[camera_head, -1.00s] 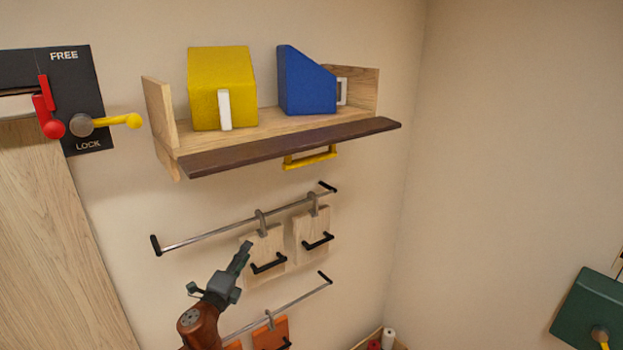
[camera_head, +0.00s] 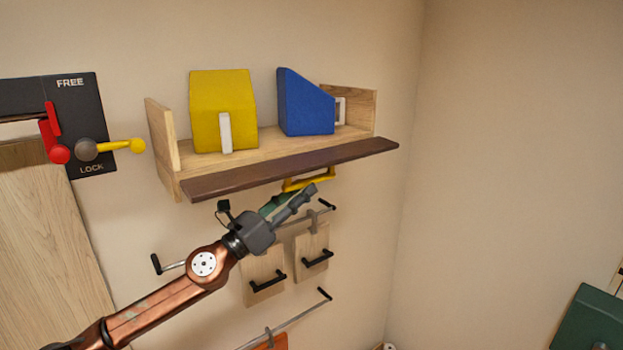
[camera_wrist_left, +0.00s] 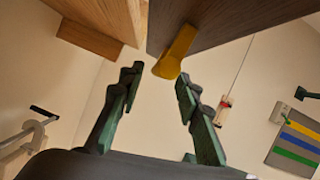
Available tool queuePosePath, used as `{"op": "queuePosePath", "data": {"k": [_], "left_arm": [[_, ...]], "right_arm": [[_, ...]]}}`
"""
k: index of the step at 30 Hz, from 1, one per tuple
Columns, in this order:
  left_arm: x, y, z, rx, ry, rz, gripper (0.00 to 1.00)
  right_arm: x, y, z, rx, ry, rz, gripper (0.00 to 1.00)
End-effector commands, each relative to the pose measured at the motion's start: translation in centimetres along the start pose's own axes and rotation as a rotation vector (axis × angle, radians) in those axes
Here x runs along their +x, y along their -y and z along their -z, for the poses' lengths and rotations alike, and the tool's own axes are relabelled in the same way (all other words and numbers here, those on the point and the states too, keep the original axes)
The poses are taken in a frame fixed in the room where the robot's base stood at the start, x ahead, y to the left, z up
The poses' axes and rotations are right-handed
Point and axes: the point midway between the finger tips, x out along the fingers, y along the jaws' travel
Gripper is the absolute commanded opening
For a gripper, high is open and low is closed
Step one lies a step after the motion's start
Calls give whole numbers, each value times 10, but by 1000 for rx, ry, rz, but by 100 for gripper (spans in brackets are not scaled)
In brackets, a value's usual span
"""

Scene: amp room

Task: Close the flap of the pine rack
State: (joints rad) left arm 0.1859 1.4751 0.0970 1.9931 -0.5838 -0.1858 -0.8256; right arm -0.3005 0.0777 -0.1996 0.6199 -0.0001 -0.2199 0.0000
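The pine rack (camera_head: 275,147) is mounted on the wall with a dark brown flap (camera_head: 295,168) along its front, lowered to about shelf level. A yellow handle (camera_head: 312,181) hangs beneath the flap. My left gripper (camera_head: 306,195) is just below the flap, close to the handle. In the left wrist view my left gripper (camera_wrist_left: 157,85) is open, and the yellow handle (camera_wrist_left: 177,52) stands just past its fingertips, between their lines. The flap's dark face (camera_wrist_left: 215,25) fills the upper right there. My right gripper is not in view.
A yellow box (camera_head: 222,108) and a blue box (camera_head: 305,103) stand on the rack. Below are a rail with wooden boards (camera_head: 265,275) hanging from it. A black panel with red and yellow levers (camera_head: 90,125) is at left. The right wall is bare beside the rack.

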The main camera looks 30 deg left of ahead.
Motion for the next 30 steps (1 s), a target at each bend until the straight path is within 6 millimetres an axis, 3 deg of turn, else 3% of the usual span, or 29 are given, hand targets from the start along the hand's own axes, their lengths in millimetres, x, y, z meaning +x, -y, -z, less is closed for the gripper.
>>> {"op": "queuePosePath", "data": {"k": [12,24,30], "left_arm": [[37,0,-2,-1,1,0,31],[41,0,0,-1,0,-1,31],[41,0,0,-1,0,-1,18]], "right_arm": [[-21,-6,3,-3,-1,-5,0],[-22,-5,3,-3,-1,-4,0],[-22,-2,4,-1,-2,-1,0]]}}
